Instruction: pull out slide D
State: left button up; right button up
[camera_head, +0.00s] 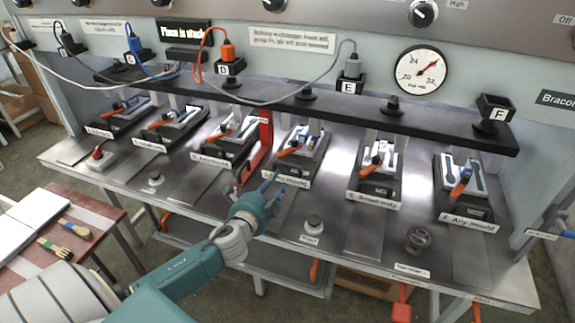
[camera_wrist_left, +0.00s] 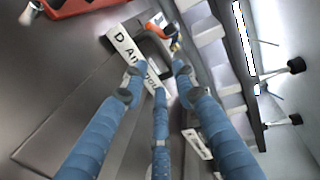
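Slide D (camera_head: 301,160) sits in its station in the middle of the press bench, with an orange-handled part and a white label strip (camera_head: 288,178) at its front. In the left wrist view the label (camera_wrist_left: 130,50) reads D, partly covered by my fingers, with a dark handle-like part (camera_wrist_left: 153,45) just behind it. My left gripper (camera_head: 272,186) is just in front of slide D's label. My right gripper is not in view.
Neighbouring slides C (camera_head: 228,140) and E (camera_head: 378,180) stand on both sides. A red bar (camera_head: 265,140) rises left of slide D. A button (camera_head: 313,223) and dark knob (camera_head: 418,238) stand on the bench front. A black rail (camera_head: 330,106) runs above the slides.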

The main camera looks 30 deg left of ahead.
pick_arm(q)
jog(key=x, duration=0.4)
jog(key=shift+w+r+p, duration=0.15)
jog(key=shift+w+p, duration=0.05)
jog(key=shift+p, duration=0.1)
jog(key=x, duration=0.3)
jog(key=shift+f, duration=0.2)
jog(key=shift+x, duration=0.75)
jog(key=shift+w, duration=0.15)
grip_shut()
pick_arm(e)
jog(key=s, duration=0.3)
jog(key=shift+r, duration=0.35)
